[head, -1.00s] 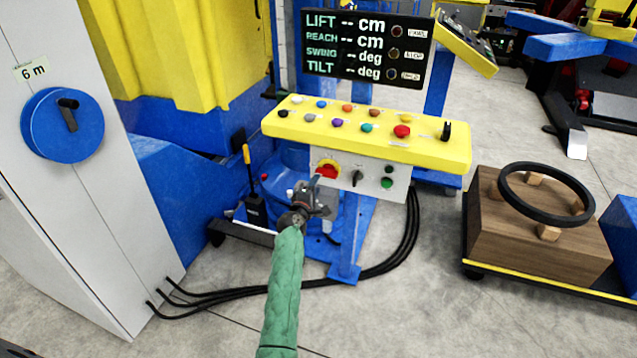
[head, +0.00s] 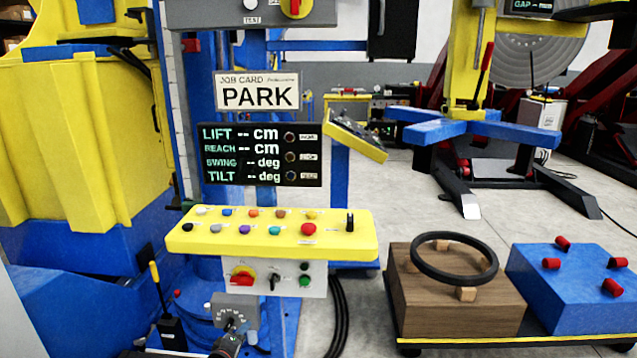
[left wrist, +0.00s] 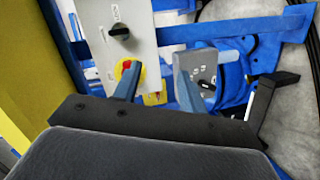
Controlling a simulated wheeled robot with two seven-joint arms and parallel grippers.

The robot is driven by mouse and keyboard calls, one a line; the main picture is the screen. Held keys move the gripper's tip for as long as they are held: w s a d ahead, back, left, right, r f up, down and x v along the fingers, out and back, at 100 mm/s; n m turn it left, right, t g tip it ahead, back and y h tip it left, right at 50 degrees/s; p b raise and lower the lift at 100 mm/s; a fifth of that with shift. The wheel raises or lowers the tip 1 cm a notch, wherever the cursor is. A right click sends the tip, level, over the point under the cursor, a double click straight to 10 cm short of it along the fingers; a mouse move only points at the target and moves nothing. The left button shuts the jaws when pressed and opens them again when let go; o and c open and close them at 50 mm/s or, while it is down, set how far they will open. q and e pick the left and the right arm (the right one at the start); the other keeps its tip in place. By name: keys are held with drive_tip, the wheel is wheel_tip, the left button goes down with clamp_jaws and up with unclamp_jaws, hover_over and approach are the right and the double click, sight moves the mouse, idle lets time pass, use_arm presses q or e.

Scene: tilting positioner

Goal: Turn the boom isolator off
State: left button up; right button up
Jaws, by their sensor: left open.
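I cannot read which is the boom isolator. My right gripper is out of view.
The yellow console (head: 345,245) with several buttons overhangs the panel. A black selector (head: 273,281) and a green button (head: 304,282) are right of the handle. A lever (head: 158,290) stands at left. A wooden block (head: 460,318) is at right.

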use_arm(q)
drive_tip(key=s+d+f+m+g, duration=0.2)
drive_tip(key=s+d+f+m, duration=0.1)
drive_tip(key=s, duration=0.5)
drive_tip(key=s+d+f+m+g, duration=0.2)
drive_tip(key=s+d+m+g, duration=0.1)
drive_tip(key=s, duration=0.6)
drive_tip(key=s+d+f+m+g, duration=0.2)
drive_tip(key=s+d+f+m, duration=0.1)
drive_tip(key=s, duration=0.5)
drive_tip(key=s+d+r+m+g+y, duration=0.1)
drive_tip(key=s+m+g, duration=0.4)
drive_tip(key=s, duration=1.8)
drive_tip(key=shift+s+r+g+y, duration=0.3)
drive_tip(key=shift+r+g, duration=0.1)
drive_tip(key=shift+r, duration=0.2)
